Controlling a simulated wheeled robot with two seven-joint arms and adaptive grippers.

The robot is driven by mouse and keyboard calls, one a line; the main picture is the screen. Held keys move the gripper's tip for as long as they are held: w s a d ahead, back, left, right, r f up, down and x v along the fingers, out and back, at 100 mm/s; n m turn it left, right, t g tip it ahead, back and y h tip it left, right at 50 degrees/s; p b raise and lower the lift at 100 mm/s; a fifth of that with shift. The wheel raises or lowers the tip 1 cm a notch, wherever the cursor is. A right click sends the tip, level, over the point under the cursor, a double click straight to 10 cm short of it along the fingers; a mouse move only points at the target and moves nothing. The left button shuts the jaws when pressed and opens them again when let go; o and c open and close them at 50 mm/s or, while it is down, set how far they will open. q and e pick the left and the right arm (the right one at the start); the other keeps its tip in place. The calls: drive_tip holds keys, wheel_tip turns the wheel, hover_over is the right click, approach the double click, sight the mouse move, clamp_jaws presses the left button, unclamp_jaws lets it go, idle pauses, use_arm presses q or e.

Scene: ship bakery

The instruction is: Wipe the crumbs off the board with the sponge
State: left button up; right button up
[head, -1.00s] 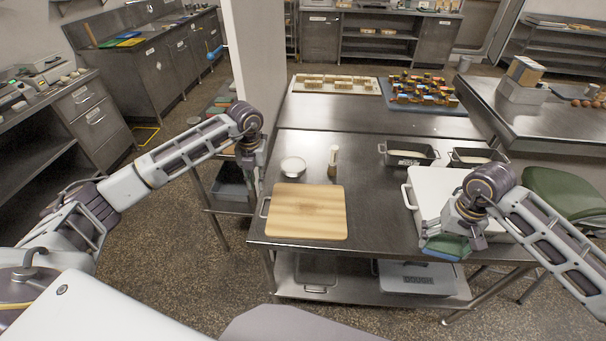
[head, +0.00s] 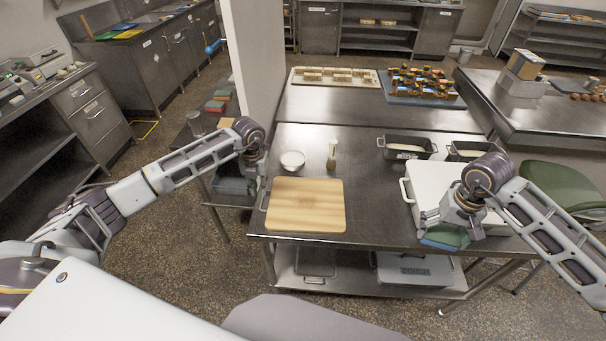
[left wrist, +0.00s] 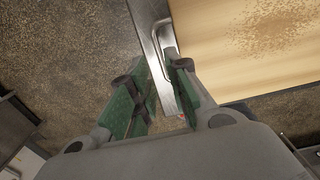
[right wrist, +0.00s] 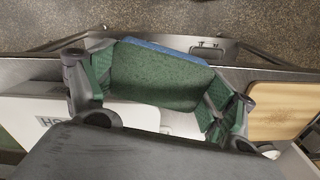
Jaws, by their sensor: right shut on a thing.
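The wooden board (head: 305,205) lies on the steel table, with a metal handle (left wrist: 165,38) on its left edge. Brown crumbs (left wrist: 270,32) are spread over the board in the left wrist view and show as a faint patch in the head view. My left gripper (head: 259,182) is above the board's left edge. Its fingers (left wrist: 163,68) are apart, and the handle shows in line with the gap; I cannot tell whether it is between them. My right gripper (head: 445,228) is shut on the green and blue sponge (right wrist: 160,78), held right of the board in front of a white bin.
A white bowl (head: 292,160) and a brush (head: 332,155) stand behind the board. The white bin (head: 425,190) and dark pans (head: 405,147) are at the right. Clear tabletop lies between the board and the bin. A wall panel (head: 255,60) rises behind my left arm.

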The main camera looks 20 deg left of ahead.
sight(261, 200)
use_arm(q)
drive_tip(key=shift+f+p, duration=0.55)
drive_tip(key=shift+f, duration=2.4)
use_arm(e)
drive_tip(key=shift+r, duration=0.65)
use_arm(q)
clamp_jaws()
use_arm(e)
drive_tip(key=w+a+f, duration=0.1)
drive_tip(key=w+a, duration=0.2)
drive_tip(key=a, duration=0.8)
drive_tip(key=w+a+f, duration=0.2)
drive_tip(key=w+a, duration=0.2)
drive_tip(key=a, duration=0.7)
drive_tip(key=w+a+f, duration=0.1)
drive_tip(key=w+a, duration=0.2)
drive_tip(key=a, duration=0.9)
drive_tip(key=shift+w+f, duration=0.15)
drive_tip(key=shift+w, duration=0.25)
